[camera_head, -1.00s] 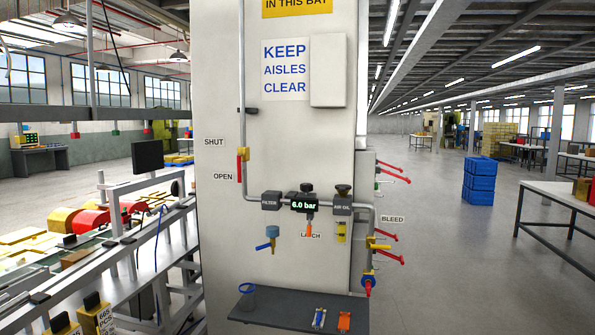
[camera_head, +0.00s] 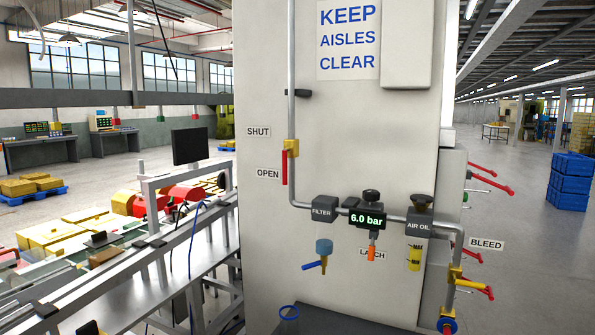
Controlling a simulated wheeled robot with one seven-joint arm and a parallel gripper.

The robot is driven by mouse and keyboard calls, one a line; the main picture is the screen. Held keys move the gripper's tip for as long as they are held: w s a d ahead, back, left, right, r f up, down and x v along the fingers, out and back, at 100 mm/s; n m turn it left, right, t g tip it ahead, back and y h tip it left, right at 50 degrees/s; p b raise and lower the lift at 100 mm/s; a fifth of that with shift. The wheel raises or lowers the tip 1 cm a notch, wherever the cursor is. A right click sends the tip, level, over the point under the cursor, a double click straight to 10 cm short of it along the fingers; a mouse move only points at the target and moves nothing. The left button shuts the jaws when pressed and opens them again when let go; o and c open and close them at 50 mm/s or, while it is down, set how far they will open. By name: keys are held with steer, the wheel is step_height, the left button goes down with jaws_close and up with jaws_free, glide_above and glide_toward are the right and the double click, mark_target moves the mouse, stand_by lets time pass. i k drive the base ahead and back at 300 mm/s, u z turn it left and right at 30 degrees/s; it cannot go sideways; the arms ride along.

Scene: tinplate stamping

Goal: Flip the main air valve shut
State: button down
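The main air valve (camera_head: 291,148) is a yellow body on the grey vertical pipe at the left of the white column. Its red lever (camera_head: 284,168) hangs straight down, beside the OPEN label (camera_head: 268,174). The SHUT label (camera_head: 258,132) is above and to the left of the valve. The pressure display (camera_head: 366,219) reads 6.0 bar. My gripper is in neither frame.
A filter (camera_head: 324,209) and an air oil unit (camera_head: 420,223) sit on the pipe, with a blue-handled drain (camera_head: 319,257) below. A dark shelf (camera_head: 340,321) juts out at the bottom. Machine rails (camera_head: 170,270) run at left. Blue crates (camera_head: 571,183) stand right.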

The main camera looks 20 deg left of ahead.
mark_target(284, 151)
steer(key=u, duration=0.35)
steer(key=i, duration=0.75)
steer(key=u, duration=1.25)
steer(key=i, duration=0.45)
steer(key=u, duration=0.45)
